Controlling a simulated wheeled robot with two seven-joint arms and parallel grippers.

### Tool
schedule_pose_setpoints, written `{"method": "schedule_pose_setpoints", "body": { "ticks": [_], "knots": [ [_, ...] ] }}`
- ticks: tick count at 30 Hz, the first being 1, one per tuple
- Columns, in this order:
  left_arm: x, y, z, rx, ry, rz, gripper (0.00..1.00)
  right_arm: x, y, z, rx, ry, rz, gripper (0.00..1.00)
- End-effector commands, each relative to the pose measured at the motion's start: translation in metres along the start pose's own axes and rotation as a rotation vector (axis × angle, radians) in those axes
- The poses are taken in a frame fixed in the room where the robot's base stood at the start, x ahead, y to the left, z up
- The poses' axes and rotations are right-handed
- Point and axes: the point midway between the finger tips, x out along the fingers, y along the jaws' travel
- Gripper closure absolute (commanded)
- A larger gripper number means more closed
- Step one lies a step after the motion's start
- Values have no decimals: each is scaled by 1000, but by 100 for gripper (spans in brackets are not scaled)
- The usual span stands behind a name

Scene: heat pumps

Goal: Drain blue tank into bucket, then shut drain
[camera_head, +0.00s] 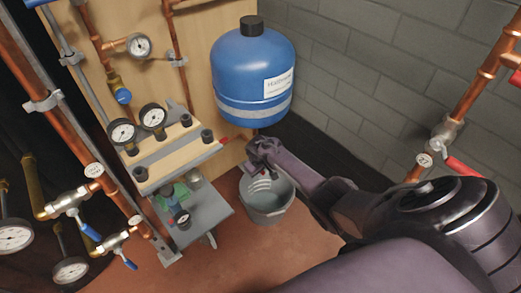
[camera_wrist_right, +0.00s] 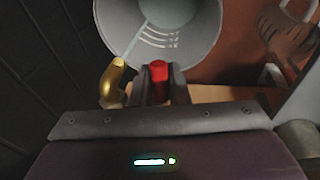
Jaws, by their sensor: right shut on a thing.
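The blue tank (camera_head: 252,65) with a black cap and white label hangs on the wooden panel. The grey bucket (camera_head: 266,212) stands on the floor below it; in the right wrist view the bucket (camera_wrist_right: 205,40) shows pale liquid inside. A brass drain spout (camera_wrist_right: 117,72) points over the bucket, and a thin pale stream runs from it into the bucket. My right gripper (camera_wrist_right: 158,85) is shut on the red drain handle (camera_wrist_right: 158,70), beside the spout. In the head view my right gripper (camera_head: 262,150) is just under the tank and hides most of the drain. My left gripper is out of view.
A wooden gauge board (camera_head: 165,155) and a grey low stand (camera_head: 195,215) with a small gauge are left of the bucket. Copper pipes with blue-handled valves (camera_head: 75,205) run at far left. A copper pipe with a red-handled valve (camera_head: 460,168) is at right. Red-brown floor is open in front.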

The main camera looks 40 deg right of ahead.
Motion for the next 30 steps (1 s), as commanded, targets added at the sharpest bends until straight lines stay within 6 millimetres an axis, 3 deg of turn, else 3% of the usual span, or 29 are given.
{"method": "schedule_pose_setpoints", "body": {
  "ticks": [18, 19, 22, 30],
  "knots": [
    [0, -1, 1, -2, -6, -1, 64, -1, 0, 0, -8, -39, -1, 100],
    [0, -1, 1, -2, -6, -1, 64, -1, 0, 0, -8, -39, -1, 81],
    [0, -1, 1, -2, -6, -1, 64, -1, 0, 0, -8, -38, 0, 68],
    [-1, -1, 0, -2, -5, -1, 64, -2, 0, 0, -7, -37, 0, 67]
  ]
}}
